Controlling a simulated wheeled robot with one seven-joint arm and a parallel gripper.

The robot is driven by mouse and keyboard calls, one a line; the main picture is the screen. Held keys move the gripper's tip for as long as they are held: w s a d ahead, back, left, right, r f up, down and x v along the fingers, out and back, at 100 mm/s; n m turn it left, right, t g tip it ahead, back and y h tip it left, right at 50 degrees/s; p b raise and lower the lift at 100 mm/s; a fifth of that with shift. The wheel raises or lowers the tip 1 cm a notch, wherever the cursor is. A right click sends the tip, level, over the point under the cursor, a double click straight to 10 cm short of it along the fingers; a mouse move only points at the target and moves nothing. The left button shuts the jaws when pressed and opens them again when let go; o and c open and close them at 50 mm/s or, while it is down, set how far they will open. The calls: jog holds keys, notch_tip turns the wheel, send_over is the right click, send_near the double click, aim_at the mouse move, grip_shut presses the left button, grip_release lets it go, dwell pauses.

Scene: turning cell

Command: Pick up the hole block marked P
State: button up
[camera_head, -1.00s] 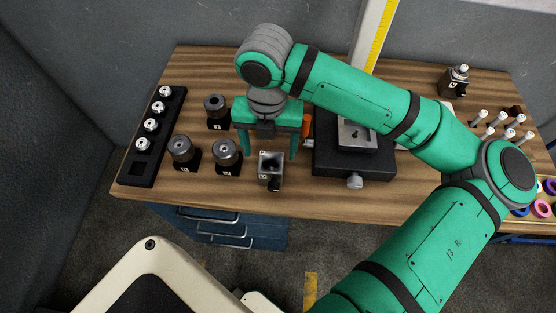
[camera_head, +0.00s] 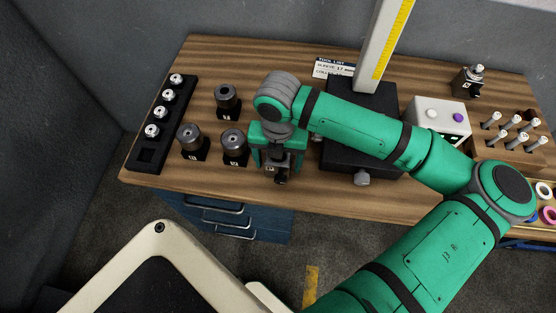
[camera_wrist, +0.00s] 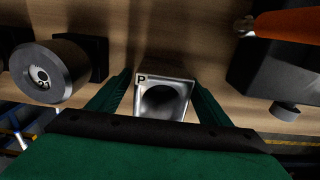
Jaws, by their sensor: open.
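The hole block marked P (camera_wrist: 141,107) is a small block with a pale top face and a round dark hole. In the wrist view it sits between the two green fingers of my gripper (camera_wrist: 162,92). The fingers are open, one on each side of the block, and contact with its sides cannot be told. In the head view my gripper (camera_head: 276,166) is low over the table's front part, and the block (camera_head: 283,177) shows only in part beneath it.
Dark cylindrical holders (camera_head: 234,143) stand close to the left of my gripper. A black rack (camera_head: 147,157) with silver pieces lies further left. A black base with an upright scale (camera_head: 352,150) stands close to the right. A white box with buttons (camera_head: 440,116) is beyond it.

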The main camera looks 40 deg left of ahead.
jog(key=shift+d, duration=0.15)
grip_shut()
jog(key=shift+r, duration=0.15)
